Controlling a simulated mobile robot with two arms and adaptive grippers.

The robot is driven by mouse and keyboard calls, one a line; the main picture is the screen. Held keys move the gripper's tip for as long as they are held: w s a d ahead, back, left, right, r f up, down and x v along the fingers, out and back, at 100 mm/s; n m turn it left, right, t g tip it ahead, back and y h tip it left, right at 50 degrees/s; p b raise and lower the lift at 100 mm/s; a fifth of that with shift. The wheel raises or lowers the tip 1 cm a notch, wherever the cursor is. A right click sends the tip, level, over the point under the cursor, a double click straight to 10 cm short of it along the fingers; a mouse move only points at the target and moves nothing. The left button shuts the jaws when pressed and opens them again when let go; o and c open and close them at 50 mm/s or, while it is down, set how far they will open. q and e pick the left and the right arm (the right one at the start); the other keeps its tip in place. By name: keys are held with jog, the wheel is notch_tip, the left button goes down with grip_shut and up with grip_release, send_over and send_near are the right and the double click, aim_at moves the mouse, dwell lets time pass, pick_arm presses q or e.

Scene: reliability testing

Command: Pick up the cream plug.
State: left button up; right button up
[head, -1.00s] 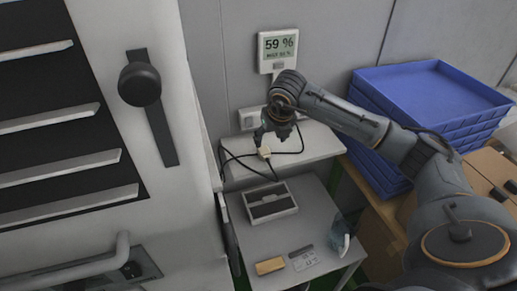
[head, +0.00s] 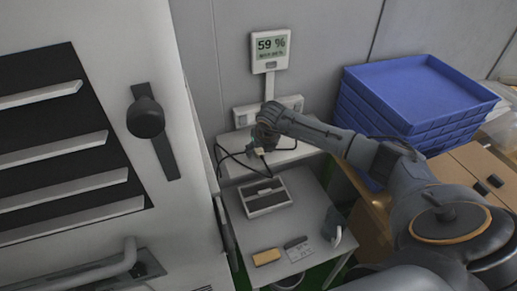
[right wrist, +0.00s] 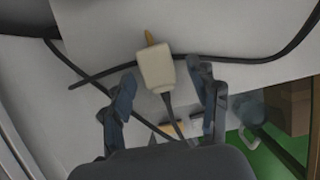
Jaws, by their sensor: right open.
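The cream plug (right wrist: 156,70) shows in the right wrist view with an orange-tan prong at its far end and a dark cord at its near end. It lies at the edge of the small white shelf (head: 293,154). In the head view the plug (head: 260,151) is a small pale spot, partly hidden by my right gripper. My right gripper (right wrist: 161,80) is open, with one finger on each side of the plug. Gaps show between the fingers and the plug. My left gripper is not in view.
Dark cables (right wrist: 230,60) cross the shelf by the plug. A power strip (head: 243,117) is on the wall behind. Below, a grey table (head: 247,228) bears a grey-and-black box (head: 266,196) and a tan block (head: 266,257). Blue trays (head: 420,90) are stacked at right.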

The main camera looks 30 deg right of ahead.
jog(key=c, duration=1.2)
jog(key=shift+r, duration=0.1)
jog(key=shift+c, duration=0.2)
jog(key=shift+r+b, duration=0.45)
jog(key=shift+b, duration=0.2)
jog(key=shift+r+b, duration=0.55)
jog(key=shift+r, duration=0.05)
jog(key=s+a+r+b, duration=0.5)
jog(key=s+r, duration=0.5)
jog(key=s, duration=0.2)
jog(key=shift+s+a+r+b, duration=0.3)
jog(key=shift+a+r, duration=0.1)
jog(key=shift+a, duration=0.5)
